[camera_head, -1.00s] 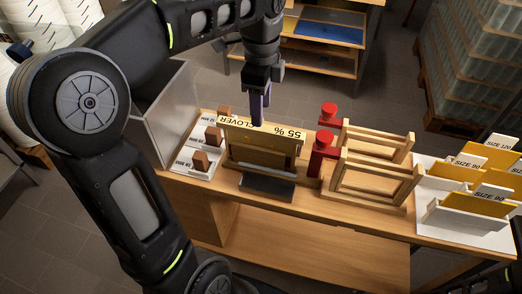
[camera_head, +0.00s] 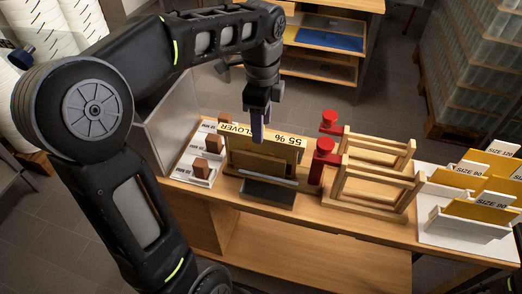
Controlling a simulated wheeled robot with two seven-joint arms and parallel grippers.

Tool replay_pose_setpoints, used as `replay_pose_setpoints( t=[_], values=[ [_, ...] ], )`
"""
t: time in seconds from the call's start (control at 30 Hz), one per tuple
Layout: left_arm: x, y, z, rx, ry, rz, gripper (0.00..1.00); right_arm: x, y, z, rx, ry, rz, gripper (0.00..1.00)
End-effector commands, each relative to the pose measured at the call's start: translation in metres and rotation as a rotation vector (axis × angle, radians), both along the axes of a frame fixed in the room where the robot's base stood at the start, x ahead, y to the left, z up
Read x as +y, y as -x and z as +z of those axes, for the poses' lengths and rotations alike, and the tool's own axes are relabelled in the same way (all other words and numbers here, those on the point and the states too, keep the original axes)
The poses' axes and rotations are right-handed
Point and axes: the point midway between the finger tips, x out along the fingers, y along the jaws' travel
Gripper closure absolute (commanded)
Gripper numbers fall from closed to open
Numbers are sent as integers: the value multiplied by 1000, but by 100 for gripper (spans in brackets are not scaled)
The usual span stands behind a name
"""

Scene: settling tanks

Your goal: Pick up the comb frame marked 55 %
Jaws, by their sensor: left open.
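The comb frame marked 55 % and CLOVER (camera_head: 285,140) stands upright in a holder on the wooden bench, its pale label bar along the top. My left gripper (camera_head: 258,133) points down at the middle of that bar, its purple-grey fingers covering part of it between the two words. The gripper is open. I cannot tell whether the fingers touch the bar or straddle it. My right gripper is not in view.
Red clamps (camera_head: 325,148) and an empty wooden rack (camera_head: 375,178) stand right of the frame. Farther right, a white tray (camera_head: 450,228) holds yellow sheets with size cards. A grey-walled box (camera_head: 168,125) stands behind my left arm.

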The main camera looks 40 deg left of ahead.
Motion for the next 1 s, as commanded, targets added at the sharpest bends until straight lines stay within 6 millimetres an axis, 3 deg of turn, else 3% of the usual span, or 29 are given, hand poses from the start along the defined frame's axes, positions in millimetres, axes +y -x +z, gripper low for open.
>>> replay_pose_setpoints(
  t=[0.43, 1.0],
  values=[
    [0, 2, -50, 3, 1, 0, 51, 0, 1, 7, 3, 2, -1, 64],
    [0, 2, -51, 1, 0, 0, 51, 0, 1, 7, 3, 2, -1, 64]
  ],
)
